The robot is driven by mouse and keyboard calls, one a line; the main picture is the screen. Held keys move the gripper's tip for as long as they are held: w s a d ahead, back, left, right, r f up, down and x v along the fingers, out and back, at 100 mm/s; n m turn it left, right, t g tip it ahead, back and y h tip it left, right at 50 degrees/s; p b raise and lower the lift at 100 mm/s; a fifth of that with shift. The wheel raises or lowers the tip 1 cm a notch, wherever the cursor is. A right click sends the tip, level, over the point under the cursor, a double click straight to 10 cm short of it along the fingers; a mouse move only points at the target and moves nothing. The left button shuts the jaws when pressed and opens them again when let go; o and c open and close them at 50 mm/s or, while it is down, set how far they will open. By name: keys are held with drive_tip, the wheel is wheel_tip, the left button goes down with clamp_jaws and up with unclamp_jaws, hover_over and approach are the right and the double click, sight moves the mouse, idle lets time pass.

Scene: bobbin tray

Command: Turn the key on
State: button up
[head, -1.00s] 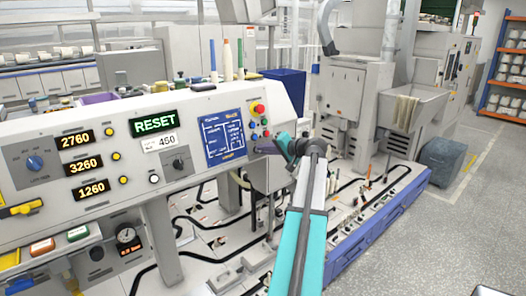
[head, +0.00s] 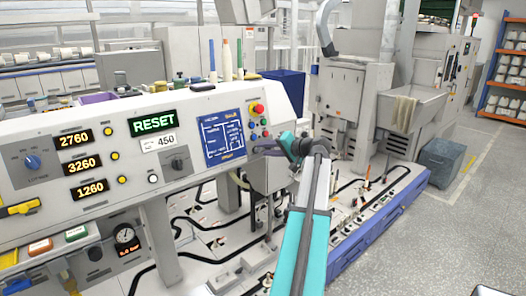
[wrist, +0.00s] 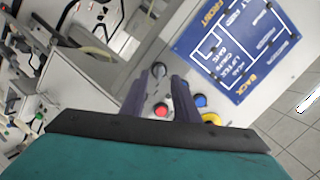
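My gripper (head: 257,146) is at the right end of the sloped control panel, just below the coloured buttons. In the wrist view its two dark fingers (wrist: 158,82) stand apart, with a gap between them. A small dark round part with a pale rim, which looks like the key switch (wrist: 159,69), shows in that gap near the fingertips. I cannot tell whether the fingers touch it, nor which way the key points. In the head view the gripper hides that spot.
The panel carries a red button (head: 259,109), which also seems to show between the fingers (wrist: 160,109). A blue button (wrist: 199,100) and a yellow-ringed one (wrist: 211,118) lie close by. The blue diagram plate (head: 224,137) is left of my gripper.

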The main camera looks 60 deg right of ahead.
drive_tip(key=b+v, duration=0.2)
drive_tip(key=v, duration=0.9)
drive_tip(key=shift+s+r, duration=0.2)
drive_tip(key=shift+s, duration=0.15)
